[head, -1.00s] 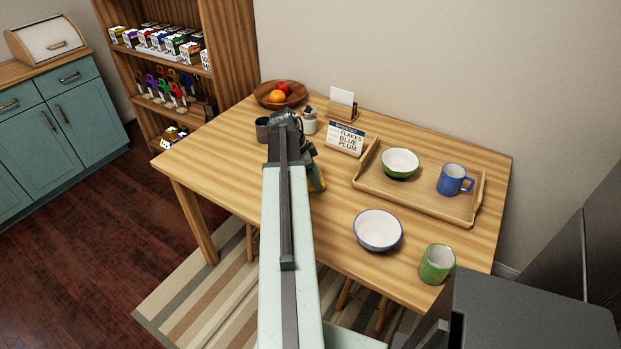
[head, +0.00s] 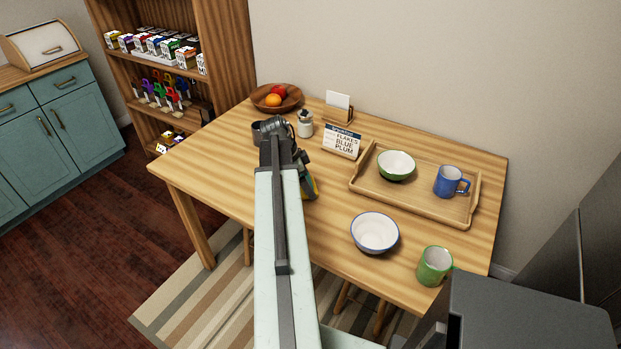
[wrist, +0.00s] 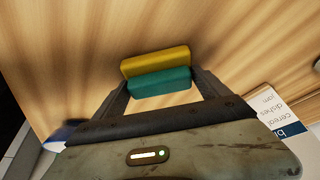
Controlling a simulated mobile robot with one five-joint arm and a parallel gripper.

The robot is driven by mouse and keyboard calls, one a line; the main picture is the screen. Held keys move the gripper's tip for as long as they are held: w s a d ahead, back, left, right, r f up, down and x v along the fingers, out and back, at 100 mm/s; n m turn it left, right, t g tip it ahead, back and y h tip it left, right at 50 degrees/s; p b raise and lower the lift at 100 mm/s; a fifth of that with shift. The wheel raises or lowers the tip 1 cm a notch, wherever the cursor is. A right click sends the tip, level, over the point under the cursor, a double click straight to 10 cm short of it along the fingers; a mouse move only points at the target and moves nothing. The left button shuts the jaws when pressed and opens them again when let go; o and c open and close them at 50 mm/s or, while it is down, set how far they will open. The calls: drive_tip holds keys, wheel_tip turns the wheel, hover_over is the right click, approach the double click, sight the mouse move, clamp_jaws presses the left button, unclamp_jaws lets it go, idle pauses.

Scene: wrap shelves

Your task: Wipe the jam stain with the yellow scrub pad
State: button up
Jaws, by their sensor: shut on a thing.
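The scrub pad, with a yellow layer and a teal layer, shows in the wrist view (wrist: 157,72) between the fingers of my gripper (wrist: 158,84). My gripper is shut on it. In the head view my arm hides most of the gripper, and a bit of the yellow pad (head: 312,188) shows beside its right side, over the left part of the wooden table (head: 225,165). I cannot tell whether the pad touches the tabletop. No jam stain shows in either view; part of the table is hidden behind my arm.
A fruit bowl (head: 262,103) is at the back. On the right are a tray (head: 420,202), a white bowl (head: 375,232) and a green mug (head: 434,267).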

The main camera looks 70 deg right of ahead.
sight(303, 192)
drive_tip(key=shift+w+a+r, duration=0.1)
drive_tip(key=shift+w+a, duration=0.1)
drive_tip(key=shift+a, duration=0.75)
drive_tip(key=shift+w+a, duration=0.15)
drive_tip(key=shift+a, duration=0.75)
wheel_tip(303, 192, up, 6)
drive_tip(key=p, duration=0.6)
drive_tip(key=shift+r, duration=0.1)
wheel_tip(303, 192, up, 3)
drive_tip(key=p, duration=0.3)
